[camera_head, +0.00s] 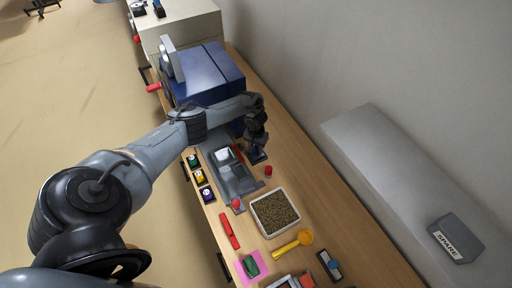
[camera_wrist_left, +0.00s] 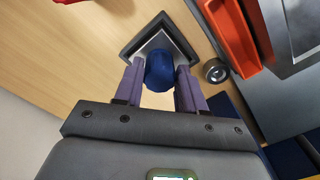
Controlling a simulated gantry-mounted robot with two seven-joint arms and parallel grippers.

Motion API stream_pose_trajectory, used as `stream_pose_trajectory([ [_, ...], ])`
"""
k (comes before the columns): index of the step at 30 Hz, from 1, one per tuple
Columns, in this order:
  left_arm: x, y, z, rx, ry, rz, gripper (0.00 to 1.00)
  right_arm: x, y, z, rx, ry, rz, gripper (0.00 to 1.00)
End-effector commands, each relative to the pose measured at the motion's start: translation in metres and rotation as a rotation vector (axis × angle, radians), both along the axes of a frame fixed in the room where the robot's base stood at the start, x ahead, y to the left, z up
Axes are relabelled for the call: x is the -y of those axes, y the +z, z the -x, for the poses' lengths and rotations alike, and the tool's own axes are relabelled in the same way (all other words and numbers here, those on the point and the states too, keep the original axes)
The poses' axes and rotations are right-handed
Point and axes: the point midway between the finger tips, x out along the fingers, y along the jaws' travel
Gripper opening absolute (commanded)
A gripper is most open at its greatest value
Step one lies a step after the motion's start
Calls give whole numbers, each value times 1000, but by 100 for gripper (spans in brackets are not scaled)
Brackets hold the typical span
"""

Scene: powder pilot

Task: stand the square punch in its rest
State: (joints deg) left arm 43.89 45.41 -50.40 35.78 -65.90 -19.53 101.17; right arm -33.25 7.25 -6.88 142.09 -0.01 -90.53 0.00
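My left gripper (camera_head: 258,150) is over the back of the bench, beside the grey press bed. In the left wrist view its purple fingers (camera_wrist_left: 160,85) lie close on both sides of a round blue handle, which I take to be the square punch (camera_wrist_left: 159,68). The fingers look shut on it. Below the handle is a dark square frame (camera_wrist_left: 131,48) with a pale inside, on or just above the wood; I cannot tell whether the punch touches it. The handle's lower end is hidden. My right gripper is not in view.
The grey press bed (camera_head: 238,181) and blue machine (camera_head: 205,75) stand close by. A red-topped piece (camera_head: 268,171), a tray of brown granules (camera_head: 275,213), a yellow scoop (camera_head: 292,245) and a blue-knobbed block (camera_head: 330,266) stand nearer the front. The right bench strip is clear.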

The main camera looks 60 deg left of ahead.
Motion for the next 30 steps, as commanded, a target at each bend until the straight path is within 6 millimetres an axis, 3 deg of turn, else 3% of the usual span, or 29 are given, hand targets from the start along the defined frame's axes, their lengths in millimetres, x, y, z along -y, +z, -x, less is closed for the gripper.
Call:
stream_pose_trajectory([
  [1, 0, 1, 0, 1, 0, -1, 48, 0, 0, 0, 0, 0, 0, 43],
  [5, 0, 1, 0, 0, 0, 0, 67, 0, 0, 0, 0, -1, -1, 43],
  [17, 0, 7, 0, -1, -1, 1, 67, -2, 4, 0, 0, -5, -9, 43],
  [30, -1, 75, 0, 1, -2, -1, 67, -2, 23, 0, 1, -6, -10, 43],
])
